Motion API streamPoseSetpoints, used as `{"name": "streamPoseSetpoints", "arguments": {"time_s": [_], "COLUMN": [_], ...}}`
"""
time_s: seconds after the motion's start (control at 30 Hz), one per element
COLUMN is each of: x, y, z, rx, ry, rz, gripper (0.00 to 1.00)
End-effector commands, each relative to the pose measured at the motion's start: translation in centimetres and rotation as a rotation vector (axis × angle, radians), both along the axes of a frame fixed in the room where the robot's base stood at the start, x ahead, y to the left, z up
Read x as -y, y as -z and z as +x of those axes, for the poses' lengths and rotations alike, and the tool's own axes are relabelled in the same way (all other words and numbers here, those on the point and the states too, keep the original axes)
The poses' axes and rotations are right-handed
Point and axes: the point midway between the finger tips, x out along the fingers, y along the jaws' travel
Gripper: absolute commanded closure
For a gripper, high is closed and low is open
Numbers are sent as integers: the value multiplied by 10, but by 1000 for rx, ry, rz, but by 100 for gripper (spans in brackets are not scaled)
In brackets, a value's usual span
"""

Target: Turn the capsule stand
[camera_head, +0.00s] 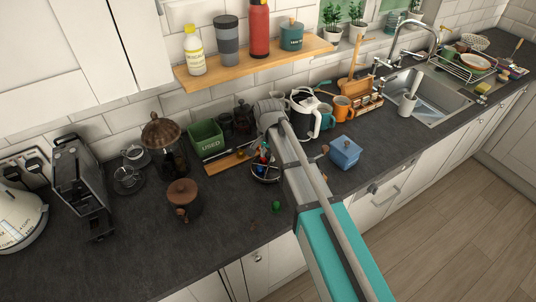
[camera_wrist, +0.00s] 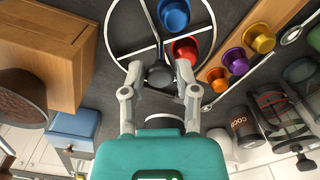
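The capsule stand (camera_head: 266,179) is a round wire ring on the worktop, partly hidden by my arm in the head view. In the wrist view its rim (camera_wrist: 108,38) and thin spokes show, with a blue capsule (camera_wrist: 173,14) and a red capsule (camera_wrist: 186,50) in it. A dark knob or post (camera_wrist: 160,75) stands at its middle. My gripper (camera_wrist: 160,70) is over the stand with its fingers apart on either side of the dark post. A gap seems to show beside each finger, so it looks open. The fingertips are hidden in the head view.
A wooden tray (camera_wrist: 209,99) with orange, purple and yellow capsules lies beside the stand. A wooden box (camera_wrist: 60,45) stands close on the other side. The front-left worktop is mostly clear.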

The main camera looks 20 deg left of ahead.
Motion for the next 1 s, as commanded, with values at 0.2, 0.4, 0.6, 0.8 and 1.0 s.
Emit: {"name": "streamPoseSetpoints", "arguments": {"time_s": [0.2,0.4,0.6,0.8,1.0], "x": [0,0,0,0,0], "y": [0,0,0,0,0], "z": [0,0,0,0,0], "rx": [0,1,1,1,1], "ry": [0,-1,-10,-59,-158], "rz": [0,0,1,1,1], "gripper": [30,30,30,30,30]}}
